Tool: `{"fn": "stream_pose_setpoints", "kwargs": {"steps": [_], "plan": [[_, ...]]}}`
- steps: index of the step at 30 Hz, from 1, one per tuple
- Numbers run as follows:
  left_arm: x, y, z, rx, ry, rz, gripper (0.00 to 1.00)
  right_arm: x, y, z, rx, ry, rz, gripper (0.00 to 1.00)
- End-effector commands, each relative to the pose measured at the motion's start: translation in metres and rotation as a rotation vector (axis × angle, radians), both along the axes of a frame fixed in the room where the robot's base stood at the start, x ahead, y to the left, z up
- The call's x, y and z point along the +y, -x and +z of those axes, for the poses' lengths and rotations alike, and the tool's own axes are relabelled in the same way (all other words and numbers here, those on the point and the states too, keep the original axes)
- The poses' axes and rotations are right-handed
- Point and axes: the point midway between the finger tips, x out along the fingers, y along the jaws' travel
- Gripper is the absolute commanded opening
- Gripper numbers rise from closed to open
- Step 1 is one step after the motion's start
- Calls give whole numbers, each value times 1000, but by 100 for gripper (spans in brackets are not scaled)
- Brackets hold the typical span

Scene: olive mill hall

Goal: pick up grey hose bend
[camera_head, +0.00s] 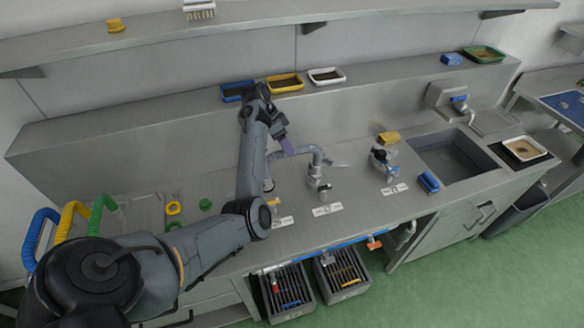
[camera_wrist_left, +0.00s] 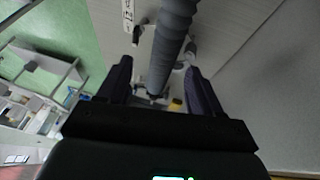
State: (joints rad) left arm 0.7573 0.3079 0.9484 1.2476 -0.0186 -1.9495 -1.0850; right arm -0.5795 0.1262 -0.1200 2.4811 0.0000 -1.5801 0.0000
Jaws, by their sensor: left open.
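The grey hose bend (camera_head: 303,151) arches above the grey counter, its right end coming down at a metal valve fitting (camera_head: 318,183). Its left end drops behind my left arm near another fitting, mostly hidden. My left gripper (camera_head: 284,146) is at the top left part of the bend, its purple fingers pointing toward it. In the left wrist view the ribbed grey hose (camera_wrist_left: 172,40) runs between the two dark fingers (camera_wrist_left: 160,70), with a gap visible on the left. The jaws are open. My right gripper is not in view.
Blue, yellow and green hose bends (camera_head: 73,216) stand at the counter's left end. Another valve fitting (camera_head: 382,162) and a blue sponge-like block (camera_head: 428,182) lie to the right, before the sink (camera_head: 455,157). Small trays (camera_head: 284,83) sit on the ledge behind. Grey crates (camera_head: 341,272) stand below.

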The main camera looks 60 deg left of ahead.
Motion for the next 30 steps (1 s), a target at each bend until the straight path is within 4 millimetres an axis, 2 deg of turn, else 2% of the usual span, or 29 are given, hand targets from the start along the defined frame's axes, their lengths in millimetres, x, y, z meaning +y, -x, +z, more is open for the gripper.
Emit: {"fn": "stream_pose_setpoints", "kwargs": {"steps": [12,23,30], "plan": [[-9,-14,-41,2,0,-1,65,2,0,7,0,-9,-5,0],[-11,-16,-49,1,-1,1,65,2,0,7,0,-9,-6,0],[-11,-16,-49,1,-1,0,30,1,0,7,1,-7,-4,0]]}}
